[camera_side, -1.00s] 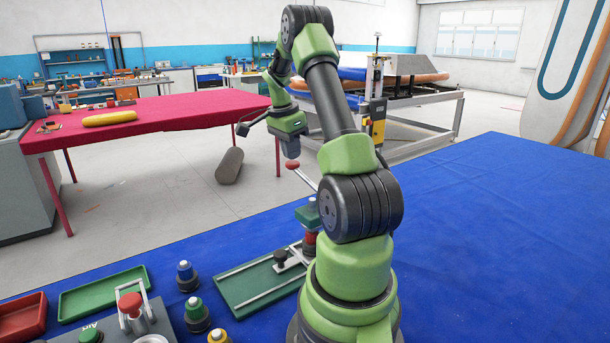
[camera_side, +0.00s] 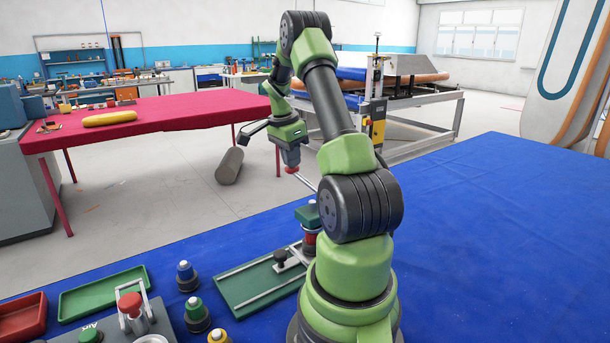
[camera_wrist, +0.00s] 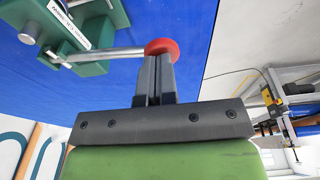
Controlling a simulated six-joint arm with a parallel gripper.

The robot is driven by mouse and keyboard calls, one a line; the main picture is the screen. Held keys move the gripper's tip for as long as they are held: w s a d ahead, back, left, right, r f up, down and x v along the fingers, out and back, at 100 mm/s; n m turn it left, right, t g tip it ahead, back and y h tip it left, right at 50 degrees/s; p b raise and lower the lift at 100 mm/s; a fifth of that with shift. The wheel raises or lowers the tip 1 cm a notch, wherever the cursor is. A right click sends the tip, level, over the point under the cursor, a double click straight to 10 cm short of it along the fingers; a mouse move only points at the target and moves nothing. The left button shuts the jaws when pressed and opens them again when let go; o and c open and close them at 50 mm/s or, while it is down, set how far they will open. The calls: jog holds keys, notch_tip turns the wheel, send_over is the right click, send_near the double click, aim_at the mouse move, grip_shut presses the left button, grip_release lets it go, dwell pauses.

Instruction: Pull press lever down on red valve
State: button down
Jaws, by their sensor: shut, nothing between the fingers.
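The press lever is a grey rod with a red knob (camera_side: 291,169) at its upper end, raised at a slant from the press. The knob also shows in the wrist view (camera_wrist: 161,47). The press (camera_side: 308,214) has a green head above a red valve (camera_side: 311,237), which my arm partly hides. My gripper (camera_side: 291,165) is shut with nothing between its fingers. Its fingertips (camera_wrist: 155,62) are right at the red knob, and they appear to touch it from above.
A green base plate with rails (camera_side: 245,295) lies under the press on the blue table (camera_side: 500,230). Several valves, such as a blue-topped one (camera_side: 186,277), stand to its left with a green tray (camera_side: 75,302). The right of the table is clear.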

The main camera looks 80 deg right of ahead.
jog(key=shift+f, duration=1.35)
dwell(0.3)
jog(key=shift+r, duration=4.55)
